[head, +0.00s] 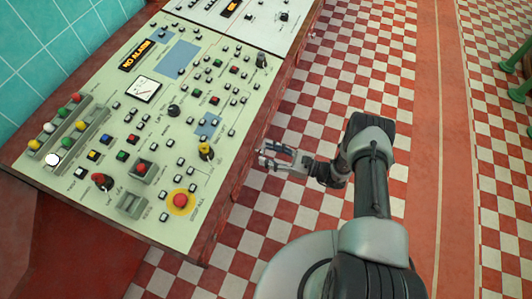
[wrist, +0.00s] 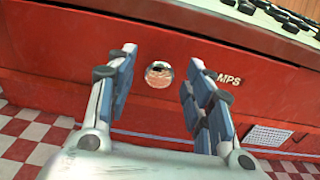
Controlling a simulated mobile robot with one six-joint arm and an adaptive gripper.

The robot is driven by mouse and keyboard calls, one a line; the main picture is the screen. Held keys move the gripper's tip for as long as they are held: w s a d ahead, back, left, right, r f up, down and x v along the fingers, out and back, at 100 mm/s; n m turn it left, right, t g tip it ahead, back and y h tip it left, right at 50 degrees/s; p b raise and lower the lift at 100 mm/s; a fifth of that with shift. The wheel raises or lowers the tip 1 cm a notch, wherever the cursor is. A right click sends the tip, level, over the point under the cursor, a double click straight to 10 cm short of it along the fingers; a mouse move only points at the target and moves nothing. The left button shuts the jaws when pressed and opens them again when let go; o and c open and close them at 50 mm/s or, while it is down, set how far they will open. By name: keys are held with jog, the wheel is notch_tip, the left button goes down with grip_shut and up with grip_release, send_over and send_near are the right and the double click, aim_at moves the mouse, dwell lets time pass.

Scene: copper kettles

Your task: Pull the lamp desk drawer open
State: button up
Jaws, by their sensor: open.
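The lamp desk drawer is a red front (wrist: 50,62) in the wrist view, with white lettering partly hidden by a finger so that only "MPS" shows. A round shiny knob (wrist: 158,74) sits on it. My gripper (wrist: 158,72) is open, with its two fingers to the left and right of the knob in the picture. I cannot tell how far the fingertips are from the drawer front. In the head view my gripper (head: 268,155) is beside the desk's right side. The drawer and knob are not clearly visible there.
The desk top (head: 225,95) carries a pale control panel with several buttons, lamps and a red stop button (head: 180,200). A red and white checkered floor (head: 330,85) lies open to the right. Green legs (head: 520,75) stand at the far right.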

jog(key=shift+x, duration=0.8)
jog(key=shift+c, duration=0.2)
grip_shut()
